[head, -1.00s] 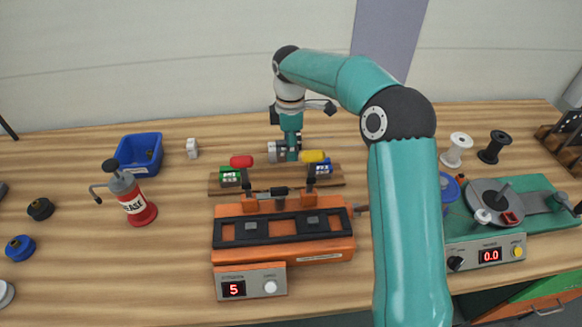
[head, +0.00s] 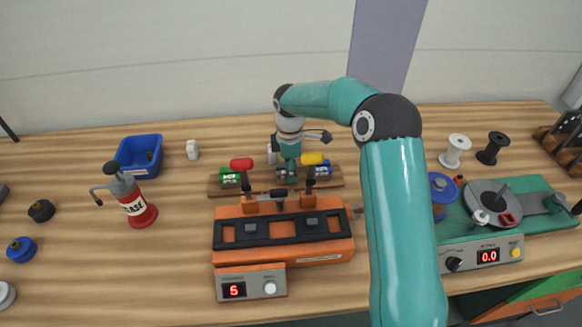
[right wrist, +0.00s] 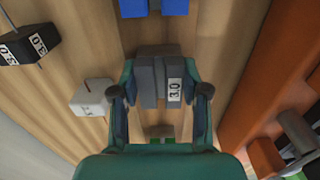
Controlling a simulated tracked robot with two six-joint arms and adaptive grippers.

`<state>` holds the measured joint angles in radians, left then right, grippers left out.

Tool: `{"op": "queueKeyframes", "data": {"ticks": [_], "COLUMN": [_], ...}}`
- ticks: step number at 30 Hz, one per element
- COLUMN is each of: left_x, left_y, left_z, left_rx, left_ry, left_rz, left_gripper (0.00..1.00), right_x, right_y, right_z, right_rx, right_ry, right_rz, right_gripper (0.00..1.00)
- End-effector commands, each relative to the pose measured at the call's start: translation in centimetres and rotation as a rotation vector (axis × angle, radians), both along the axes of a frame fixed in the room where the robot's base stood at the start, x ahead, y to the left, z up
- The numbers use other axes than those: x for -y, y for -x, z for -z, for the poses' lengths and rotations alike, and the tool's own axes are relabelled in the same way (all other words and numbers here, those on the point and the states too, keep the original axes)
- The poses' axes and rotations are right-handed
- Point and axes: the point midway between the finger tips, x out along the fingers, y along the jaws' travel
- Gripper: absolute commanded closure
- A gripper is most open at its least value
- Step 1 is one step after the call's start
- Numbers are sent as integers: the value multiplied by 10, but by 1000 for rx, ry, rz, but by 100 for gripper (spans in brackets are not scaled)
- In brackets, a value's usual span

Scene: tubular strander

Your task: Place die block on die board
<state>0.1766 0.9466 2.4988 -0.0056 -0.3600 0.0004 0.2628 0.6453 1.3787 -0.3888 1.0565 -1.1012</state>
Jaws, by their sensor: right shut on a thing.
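The die board (head: 222,190) is a long wooden board behind the orange machine. A green block (head: 230,179) stands on its left part and a blue block (head: 321,168) on its right part. My right gripper (head: 285,172) points down over the board between these two. In the right wrist view it is shut on a grey die block (right wrist: 148,82) with a white number label. Whether the grey block touches the board I cannot tell. My left gripper is out of view.
A white block (right wrist: 90,98) and a black labelled block (right wrist: 28,46) lie close by. A red grease can (head: 141,215) stands left.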

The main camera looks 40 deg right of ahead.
Motion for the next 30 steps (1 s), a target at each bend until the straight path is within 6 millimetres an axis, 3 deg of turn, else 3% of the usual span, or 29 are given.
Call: {"op": "queueKeyframes", "data": {"ticks": [2, 3, 7, 20, 23, 30], "left_x": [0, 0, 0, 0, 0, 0], "left_y": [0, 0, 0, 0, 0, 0], "left_z": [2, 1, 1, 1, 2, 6], "left_rx": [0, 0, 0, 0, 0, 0], "left_ry": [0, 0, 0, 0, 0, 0], "left_rz": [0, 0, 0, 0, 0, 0], "left_gripper": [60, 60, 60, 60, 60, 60], "right_x": [0, 0, 0, 0, 0, 0], "right_y": [-1, 0, 0, -1, -1, -1], "right_z": [2, 2, 2, -5, -17, -64], "right_rx": [2, 0, 0, 2, 3, 7], "right_ry": [0, 0, 0, 1, 2, 1], "right_rz": [0, 0, 0, 0, -1, 1], "right_gripper": [100, 50, 30, 30, 30, 30]}}
